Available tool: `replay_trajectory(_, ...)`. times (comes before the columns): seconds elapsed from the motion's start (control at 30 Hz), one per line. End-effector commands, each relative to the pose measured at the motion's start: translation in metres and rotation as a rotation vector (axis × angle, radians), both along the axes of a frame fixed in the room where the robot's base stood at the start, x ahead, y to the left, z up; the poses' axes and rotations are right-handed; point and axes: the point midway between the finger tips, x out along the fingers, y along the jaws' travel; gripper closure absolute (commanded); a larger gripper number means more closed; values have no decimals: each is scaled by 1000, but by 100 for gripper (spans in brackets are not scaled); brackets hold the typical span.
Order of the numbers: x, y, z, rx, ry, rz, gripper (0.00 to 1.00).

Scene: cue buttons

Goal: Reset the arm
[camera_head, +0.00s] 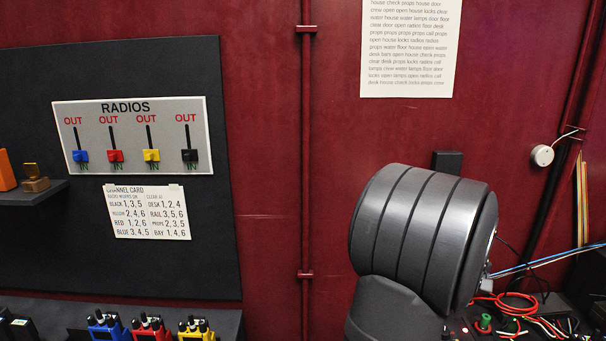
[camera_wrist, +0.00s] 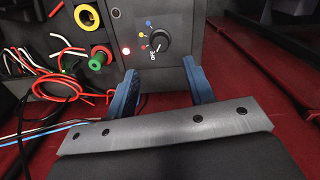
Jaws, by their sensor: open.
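My gripper (camera_wrist: 162,85) shows in the wrist view with its two blue fingers spread apart and nothing between them. Beyond the fingertips is a dark panel (camera_wrist: 187,20) with a black rotary knob (camera_wrist: 155,46), small blue, red and yellow dots, an OFF mark and a lit red light. In the head view, part of my arm (camera_head: 425,235) fills the lower right; the gripper itself is hidden there.
A RADIOS board (camera_head: 135,105) with blue, red, yellow and black sliders, all near IN, hangs at left above a channel card (camera_head: 147,211). Blue, red and yellow radios (camera_head: 150,328) stand below. Loose cables (camera_head: 520,305) and sockets lie at lower right. A printed sheet (camera_head: 408,50) hangs above.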

Motion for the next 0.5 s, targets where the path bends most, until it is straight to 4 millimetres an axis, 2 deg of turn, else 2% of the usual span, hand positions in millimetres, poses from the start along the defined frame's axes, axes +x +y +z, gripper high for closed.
replay_trajectory(0.1, -1, 1, -25, 3, 2, 0, 52)
replay_trajectory(0.3, -1, 1, -61, 2, 3, 0, 52)
replay_trajectory(0.5, 0, 0, -82, 1, 1, 0, 52)
